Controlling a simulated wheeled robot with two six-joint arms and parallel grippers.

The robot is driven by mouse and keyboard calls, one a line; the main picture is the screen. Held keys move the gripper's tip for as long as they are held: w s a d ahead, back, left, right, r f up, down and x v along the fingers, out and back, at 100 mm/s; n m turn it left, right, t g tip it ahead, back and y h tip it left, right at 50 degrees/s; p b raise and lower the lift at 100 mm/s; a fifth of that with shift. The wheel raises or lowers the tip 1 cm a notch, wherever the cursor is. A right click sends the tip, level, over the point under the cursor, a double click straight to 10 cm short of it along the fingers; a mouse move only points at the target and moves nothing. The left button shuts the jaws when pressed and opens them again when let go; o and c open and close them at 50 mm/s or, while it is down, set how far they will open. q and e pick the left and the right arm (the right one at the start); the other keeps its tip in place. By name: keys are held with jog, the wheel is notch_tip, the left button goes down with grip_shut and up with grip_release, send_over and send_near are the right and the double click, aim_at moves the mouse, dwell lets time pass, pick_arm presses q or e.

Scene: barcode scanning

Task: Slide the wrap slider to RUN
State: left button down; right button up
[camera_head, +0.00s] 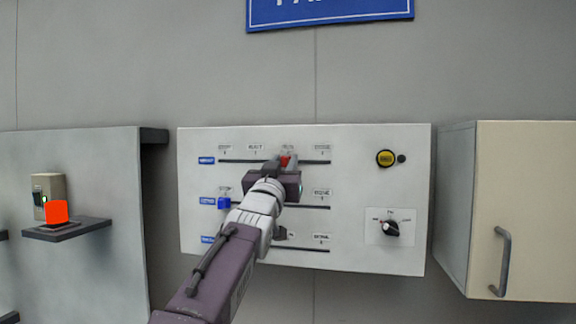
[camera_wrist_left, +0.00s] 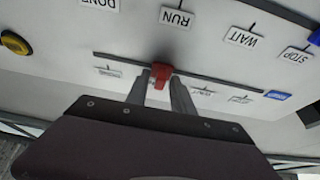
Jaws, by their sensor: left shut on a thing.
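A red slider knob (camera_head: 286,160) sits on the top track of the white panel (camera_head: 350,260), just under the third label (camera_head: 288,147) from the left. That label's lettering is too blurred to read for sure. My left gripper (camera_head: 281,170) is shut on the red knob. In the left wrist view, which is upside down, the knob (camera_wrist_left: 162,70) shows between the two fingertips. The fingers hide part of the label there. The row name plate (camera_head: 206,160) is too small to read, so I cannot confirm from it that this is the wrap slider.
A blue knob (camera_head: 223,201) stands at the left end of the middle track, near STOP. My arm covers part of the lower track. A yellow button (camera_head: 385,158) and a black rotary knob (camera_head: 391,228) are to the right. A cabinet (camera_head: 520,200) stands beyond them.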

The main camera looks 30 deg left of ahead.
pick_arm(q)
jog(key=shift+d, duration=0.1)
jog(key=c, duration=1.4)
grip_release()
jog(key=shift+c, duration=0.2)
jog(key=shift+s, duration=0.1)
jog(key=b+v, duration=0.2)
jog(key=v, duration=0.1)
jog(key=shift+s+f+b, duration=0.15)
jog(key=shift+f+b, duration=0.25)
jog(key=b, duration=0.1)
send_near(284, 165)
jog(key=shift+w+r, duration=0.3)
jog(key=shift+r, duration=0.15)
jog(key=shift+s, duration=0.1)
